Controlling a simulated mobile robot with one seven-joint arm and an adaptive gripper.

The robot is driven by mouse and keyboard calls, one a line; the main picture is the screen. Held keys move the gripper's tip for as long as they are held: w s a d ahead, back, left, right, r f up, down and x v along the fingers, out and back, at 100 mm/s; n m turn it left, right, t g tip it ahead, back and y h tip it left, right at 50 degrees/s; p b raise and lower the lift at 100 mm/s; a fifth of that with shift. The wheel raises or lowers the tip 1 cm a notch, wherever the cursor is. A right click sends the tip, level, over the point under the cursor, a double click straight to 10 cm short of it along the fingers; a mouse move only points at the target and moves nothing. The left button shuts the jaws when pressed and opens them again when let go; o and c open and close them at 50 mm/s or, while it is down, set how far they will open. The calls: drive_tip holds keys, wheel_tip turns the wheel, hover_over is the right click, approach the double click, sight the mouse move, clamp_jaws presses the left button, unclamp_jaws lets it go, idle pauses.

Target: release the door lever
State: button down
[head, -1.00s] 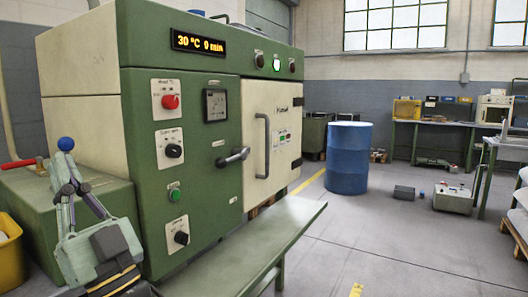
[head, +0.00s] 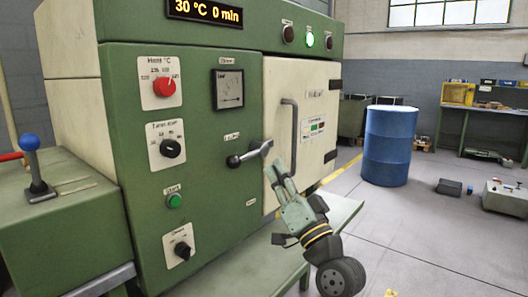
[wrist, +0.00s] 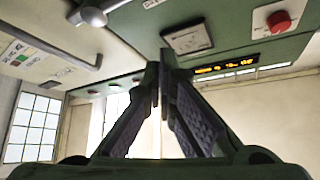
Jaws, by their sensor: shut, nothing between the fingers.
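The door lever (head: 250,154) is a short grey handle with a dark pivot on the green panel, beside the cream door (head: 310,110). It points right and slightly up, its end reaching the door's edge. My gripper (head: 279,166) is shut and empty, just right of and below the lever's end; I cannot tell whether it touches. In the wrist view the shut fingers (wrist: 166,58) point up the picture, and the lever (wrist: 92,14) shows at the upper left, apart from them. The door looks closed.
The vertical door handle (head: 289,135) is close to my gripper. A green bench (head: 335,213) juts out below it. The blue drum (head: 389,145) stands to the right on open floor. The blue-knobbed joystick (head: 33,160) is at the far left.

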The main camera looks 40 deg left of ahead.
sight(255, 152)
idle(0.3)
drive_tip(key=p+x, duration=0.4)
drive_tip(key=x, duration=0.6)
drive_tip(key=shift+s+a+f, duration=0.25)
drive_tip(key=shift+s+f, duration=0.05)
drive_tip(key=shift+f, duration=0.25)
drive_tip(key=shift+s+a+f, duration=0.25)
drive_tip(key=shift+s+f, duration=0.05)
drive_tip(key=shift+f, duration=0.3)
drive_tip(key=shift+s+a+f, duration=0.25)
drive_tip(key=shift+s+f, duration=0.05)
drive_tip(key=shift+f, duration=0.25)
drive_tip(key=shift+f, duration=0.1)
drive_tip(key=n+b, duration=0.1)
drive_tip(key=b, duration=0.1)
drive_tip(key=shift+f+g+b, duration=0.3)
drive_tip(key=shift+g+b, duration=0.05)
drive_tip(key=shift+g, duration=0.05)
